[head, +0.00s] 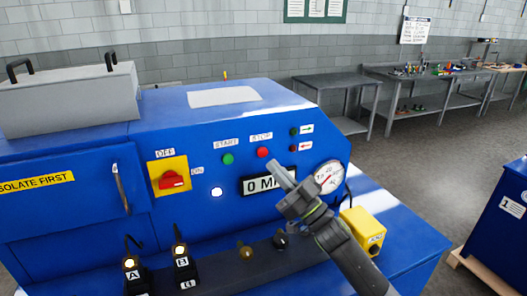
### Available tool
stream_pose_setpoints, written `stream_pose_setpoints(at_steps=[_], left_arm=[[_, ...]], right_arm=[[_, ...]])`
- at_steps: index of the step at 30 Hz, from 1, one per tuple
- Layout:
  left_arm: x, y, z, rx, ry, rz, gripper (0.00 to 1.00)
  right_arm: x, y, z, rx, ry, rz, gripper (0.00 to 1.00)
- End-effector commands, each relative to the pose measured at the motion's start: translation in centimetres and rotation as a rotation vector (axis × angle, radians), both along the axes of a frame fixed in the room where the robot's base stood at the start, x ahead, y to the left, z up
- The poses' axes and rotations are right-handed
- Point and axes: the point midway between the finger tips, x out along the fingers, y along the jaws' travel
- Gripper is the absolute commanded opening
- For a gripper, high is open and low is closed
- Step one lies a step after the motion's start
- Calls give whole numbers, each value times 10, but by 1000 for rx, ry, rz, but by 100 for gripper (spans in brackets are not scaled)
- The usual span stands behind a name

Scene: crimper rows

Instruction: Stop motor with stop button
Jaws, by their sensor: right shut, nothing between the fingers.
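The red stop button (263,152) sits on the sloped front of the blue machine (150,215), under a "STOP" label. The green start button (228,159) is to its left. My right gripper (277,168) comes in from the lower right. It is shut and empty, with its tip in the picture just below and right of the stop button. I cannot tell whether it touches the panel. It partly covers the display reading "0" (256,186). My left gripper is not in view.
A yellow switch plate with a red knob (172,181), a lit white lamp (217,192) and a round gauge (328,178) are on the panel. Levers A (130,262) and B (181,250) stand in front. A yellow box (363,230) is at the lower right.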

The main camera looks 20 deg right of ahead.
Motion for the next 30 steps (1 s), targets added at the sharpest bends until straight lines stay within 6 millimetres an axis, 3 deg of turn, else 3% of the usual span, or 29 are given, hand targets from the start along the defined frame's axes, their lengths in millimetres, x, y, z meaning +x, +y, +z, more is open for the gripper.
stream_pose_setpoints(at_steps=[7, 30], left_arm=[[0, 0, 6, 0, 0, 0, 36], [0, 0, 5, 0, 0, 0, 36]], right_arm=[[-18, 1, 0, 0, 1, 1, 0], [-19, 1, 0, 0, 0, 0, 0]])
